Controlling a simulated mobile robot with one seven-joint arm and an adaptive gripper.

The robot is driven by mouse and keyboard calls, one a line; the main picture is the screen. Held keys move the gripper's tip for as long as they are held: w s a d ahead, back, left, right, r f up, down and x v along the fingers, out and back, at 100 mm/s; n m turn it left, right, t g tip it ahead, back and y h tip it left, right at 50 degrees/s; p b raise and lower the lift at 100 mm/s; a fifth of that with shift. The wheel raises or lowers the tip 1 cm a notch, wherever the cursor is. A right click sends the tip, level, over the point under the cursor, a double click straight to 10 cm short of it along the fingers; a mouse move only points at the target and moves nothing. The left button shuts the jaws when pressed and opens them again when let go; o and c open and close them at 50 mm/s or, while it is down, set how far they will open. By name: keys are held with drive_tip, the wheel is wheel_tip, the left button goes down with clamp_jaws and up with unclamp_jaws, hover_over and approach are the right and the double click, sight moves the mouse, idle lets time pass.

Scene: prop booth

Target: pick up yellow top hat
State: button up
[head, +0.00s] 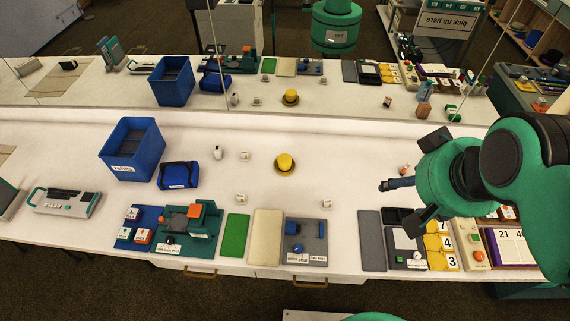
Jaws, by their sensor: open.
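The yellow top hat (285,162) sits on the white table around the middle of the head view, with a dark band and a brim at its base. Its reflection shows in the mirror behind the table. My gripper (400,206) is at the right, with its dark fingers spread apart and nothing visible between them. It is to the right of the hat and apart from it. My green arm hides part of the table at the right.
A blue bin (131,149) and a blue pouch (178,175) stand left of the hat. Small blocks lie around it. Several boards and devices line the front edge, including a green mat (235,235) and a cream panel (267,237). The table between hat and gripper is mostly clear.

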idle(0.3)
drive_tip(key=g+b, duration=0.3)
drive_tip(key=g, duration=0.3)
hover_over(284, 158)
wheel_tip(284, 158, down, 34)
drive_tip(key=shift+d+f, duration=0.1)
drive_tip(key=shift+f+b, duration=0.95)
drive_tip(key=shift+f, duration=3.25)
